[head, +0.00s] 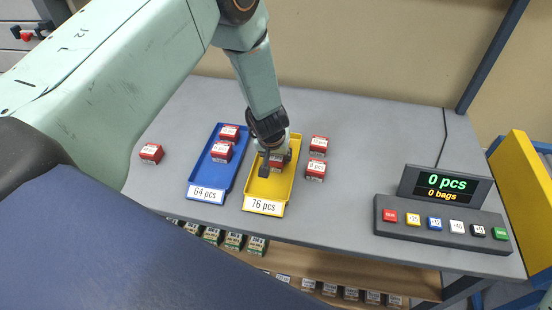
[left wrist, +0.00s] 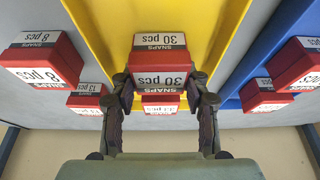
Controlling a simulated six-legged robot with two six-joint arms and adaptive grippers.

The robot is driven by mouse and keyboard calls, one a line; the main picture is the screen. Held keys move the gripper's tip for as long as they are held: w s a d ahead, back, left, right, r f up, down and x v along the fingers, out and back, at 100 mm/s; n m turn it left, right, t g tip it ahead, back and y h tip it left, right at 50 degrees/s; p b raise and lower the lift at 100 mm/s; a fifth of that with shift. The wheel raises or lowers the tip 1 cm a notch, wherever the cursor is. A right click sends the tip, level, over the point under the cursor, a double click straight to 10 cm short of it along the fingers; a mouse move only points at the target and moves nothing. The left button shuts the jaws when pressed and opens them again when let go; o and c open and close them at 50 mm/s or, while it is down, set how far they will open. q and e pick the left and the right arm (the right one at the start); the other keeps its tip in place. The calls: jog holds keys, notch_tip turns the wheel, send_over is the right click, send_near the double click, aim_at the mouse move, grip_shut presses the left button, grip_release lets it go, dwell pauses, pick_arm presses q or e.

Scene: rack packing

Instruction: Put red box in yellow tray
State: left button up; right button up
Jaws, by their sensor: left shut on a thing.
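The yellow tray (head: 265,187), labelled 76 pcs, lies on the grey table. My left gripper (head: 275,158) points down over its middle part. It is shut on a red box (head: 277,164). In the left wrist view, this held red box (left wrist: 160,76) reads 30 pcs and sits between the fingers (left wrist: 162,90), with the yellow tray (left wrist: 210,25) beneath. Whether it touches the tray floor I cannot tell. Another red box (left wrist: 160,105) shows just beyond it in the left wrist view; the gripper hides it in the head view. My right gripper is not in view.
A blue tray (head: 207,180), labelled 64 pcs, with two red boxes (head: 222,152) lies left of the yellow tray. Two loose red boxes (head: 316,171) lie to its right, another red box (head: 151,153) at far left. A button panel with display (head: 445,185) stands at right.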

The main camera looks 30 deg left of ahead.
pick_arm(q)
jog(key=shift+w, duration=0.1)
jog(key=o, duration=0.9)
jog(key=shift+f, duration=0.1)
jog(key=o, duration=0.4)
jog(key=shift+r, duration=0.5)
jog(key=p+v, duration=0.1)
jog(key=v, duration=0.4)
jog(key=p+v, duration=0.1)
jog(key=v, duration=0.5)
jog(key=shift+s+r, duration=0.15)
jog(key=shift+s, duration=0.2)
jog(key=shift+d, duration=0.1)
